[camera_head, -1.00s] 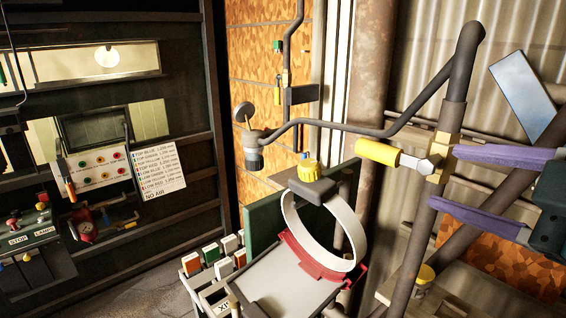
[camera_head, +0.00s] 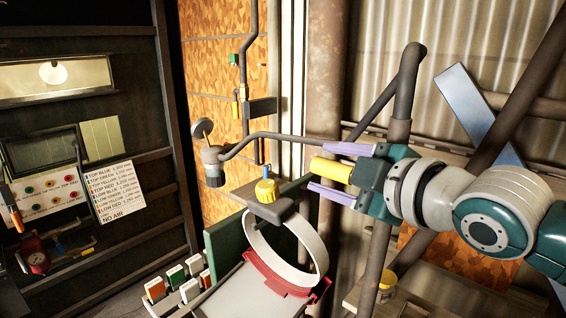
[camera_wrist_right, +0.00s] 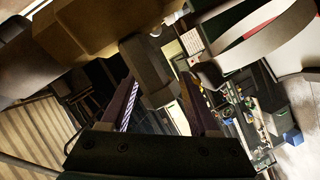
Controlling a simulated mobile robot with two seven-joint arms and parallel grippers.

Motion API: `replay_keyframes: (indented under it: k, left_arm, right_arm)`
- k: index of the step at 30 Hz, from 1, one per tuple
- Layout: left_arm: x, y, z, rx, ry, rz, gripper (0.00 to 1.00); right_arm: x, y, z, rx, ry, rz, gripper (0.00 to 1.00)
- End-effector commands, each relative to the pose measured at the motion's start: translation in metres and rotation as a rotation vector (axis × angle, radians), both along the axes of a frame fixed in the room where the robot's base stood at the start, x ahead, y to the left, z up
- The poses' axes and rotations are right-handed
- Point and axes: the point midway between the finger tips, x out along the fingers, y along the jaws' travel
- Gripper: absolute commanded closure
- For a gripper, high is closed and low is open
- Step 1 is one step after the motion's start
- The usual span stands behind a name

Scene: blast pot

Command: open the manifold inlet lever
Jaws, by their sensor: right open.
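The yellow lever handle (camera_head: 331,170) sticks out to the left near the upright grey pipe (camera_head: 401,118); I take it to be the manifold inlet lever. My right gripper (camera_head: 320,167) is open, with one purple finger above the handle and one below it in the head view. The handle shows between the fingers, and I cannot tell whether either touches it. The gripper body hides the lever's root and valve. In the right wrist view, both fingers (camera_wrist_right: 158,102) are apart, with a dark block (camera_wrist_right: 149,72) between and beyond them. My left gripper is not in view.
A grey pipe (camera_head: 270,137) runs left from behind the gripper to a round fitting (camera_head: 212,165). A yellow knob (camera_head: 267,190) and a pale ring (camera_head: 312,243) with a red base lie below. A rusty column (camera_head: 326,80) stands behind. A sign (camera_head: 116,190) hangs left.

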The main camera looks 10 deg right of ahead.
Motion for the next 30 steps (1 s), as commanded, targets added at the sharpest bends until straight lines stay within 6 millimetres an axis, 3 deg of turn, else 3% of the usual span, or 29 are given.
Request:
replay_keyframes:
  k: [10,26,30]
  left_arm:
    - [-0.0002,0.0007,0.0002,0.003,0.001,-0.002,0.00]
    - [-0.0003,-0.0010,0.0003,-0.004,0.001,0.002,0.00]
    - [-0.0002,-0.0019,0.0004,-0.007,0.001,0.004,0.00]
  right_arm:
    - [0.0027,0.0010,-0.0007,0.000,0.000,0.000,0.38]
    - [0.0025,0.0007,-0.0008,-0.001,0.001,0.000,0.98]
    - [0.0025,0.0007,-0.0008,-0.001,0.001,0.000,1.00]
